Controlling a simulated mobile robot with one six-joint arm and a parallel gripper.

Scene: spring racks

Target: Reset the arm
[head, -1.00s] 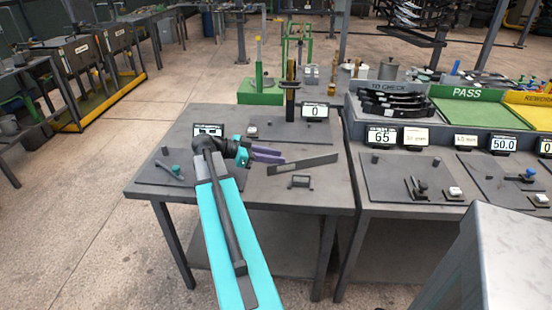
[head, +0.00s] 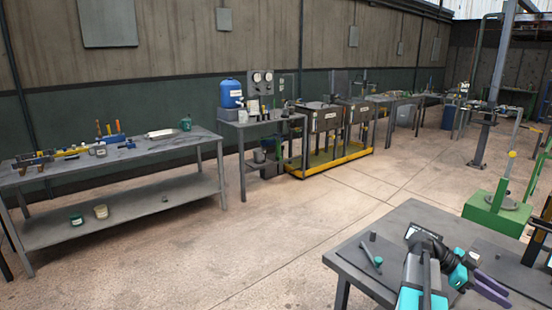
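My arm reaches in from the bottom right of the head view, over a dark table (head: 400,222). My gripper (head: 494,289), with purple fingers and a teal body, is at the lower right, above the table top. Its two fingers show apart with a narrow gap, and I see nothing held between them. A dark plate (head: 358,262) with a small green-tipped lever (head: 372,256) lies on the table to the left of my arm. The table's right part is cut off by the frame.
A long workbench (head: 180,150) with tools stands along the left wall. A blue barrel (head: 231,92) stands on a bench beside dark tanks on a yellow-edged base (head: 325,165). A green stand (head: 490,212) is at the right. The floor between is clear.

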